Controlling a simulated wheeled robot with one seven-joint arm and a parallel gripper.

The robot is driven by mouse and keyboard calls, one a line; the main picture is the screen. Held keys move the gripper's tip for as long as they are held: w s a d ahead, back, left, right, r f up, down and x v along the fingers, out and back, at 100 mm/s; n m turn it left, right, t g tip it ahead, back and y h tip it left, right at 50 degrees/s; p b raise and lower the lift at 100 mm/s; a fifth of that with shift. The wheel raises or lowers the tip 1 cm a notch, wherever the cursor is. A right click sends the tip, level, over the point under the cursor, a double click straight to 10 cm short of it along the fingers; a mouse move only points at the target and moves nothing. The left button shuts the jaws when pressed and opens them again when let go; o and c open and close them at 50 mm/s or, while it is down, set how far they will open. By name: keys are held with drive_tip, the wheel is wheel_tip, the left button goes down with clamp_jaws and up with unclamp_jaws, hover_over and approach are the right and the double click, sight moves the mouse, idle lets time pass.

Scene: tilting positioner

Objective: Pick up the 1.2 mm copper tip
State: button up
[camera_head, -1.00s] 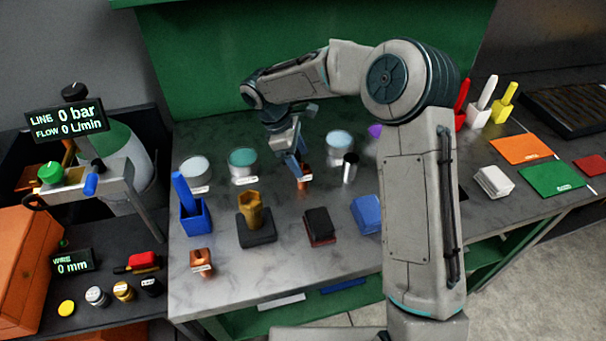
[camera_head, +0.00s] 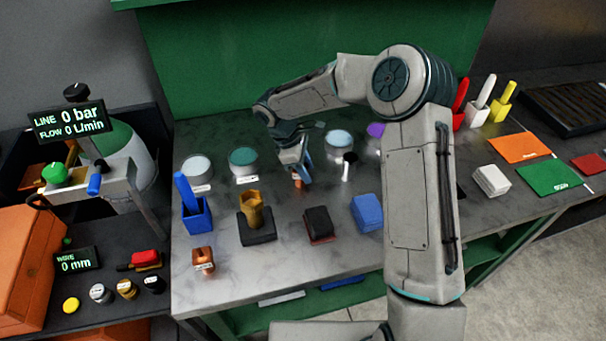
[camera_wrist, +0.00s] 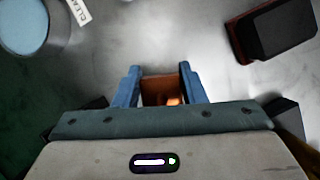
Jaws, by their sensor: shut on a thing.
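My gripper (camera_head: 301,174) has blue fingers shut on a copper tip (camera_head: 298,184) over the middle of the marble-like bench. In the wrist view my gripper (camera_wrist: 160,86) holds the copper tip (camera_wrist: 162,88) between both fingers, and its hollow top faces the camera. Its label cannot be read, and whether it still touches the bench is unclear. A second copper tip (camera_head: 203,262) with a small label stands at the bench's front left, apart from my gripper. That label is too small to read.
Round tubs (camera_head: 243,163) stand behind my gripper. A dark-capped cylinder (camera_head: 347,170) is close to its right. A black block on a red base (camera_head: 319,224), a blue block (camera_head: 366,212) and a brass piece on a dark base (camera_head: 253,212) stand in front. Clear bench lies between.

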drive_tip(key=shift+r, duration=0.1)
drive_tip(key=shift+w+r, duration=0.1)
drive_tip(key=shift+r, duration=0.45)
wheel_tip(320, 180, up, 3)
drive_tip(key=shift+f+b, duration=0.1)
drive_tip(key=shift+b, duration=0.5)
drive_tip(key=shift+s+d+r+b, duration=0.3)
drive_tip(key=shift+s+d+r, duration=0.9)
drive_tip(key=shift+s, duration=0.35)
drive_tip(key=shift+s+d+r+b, duration=0.35)
drive_tip(key=shift+s+d+r, duration=0.85)
drive_tip(key=shift+s, duration=0.3)
drive_tip(key=shift+s+d+r+b, duration=0.3)
drive_tip(key=shift+s+d+r, duration=0.75)
drive_tip(key=shift+s+d, duration=0.4)
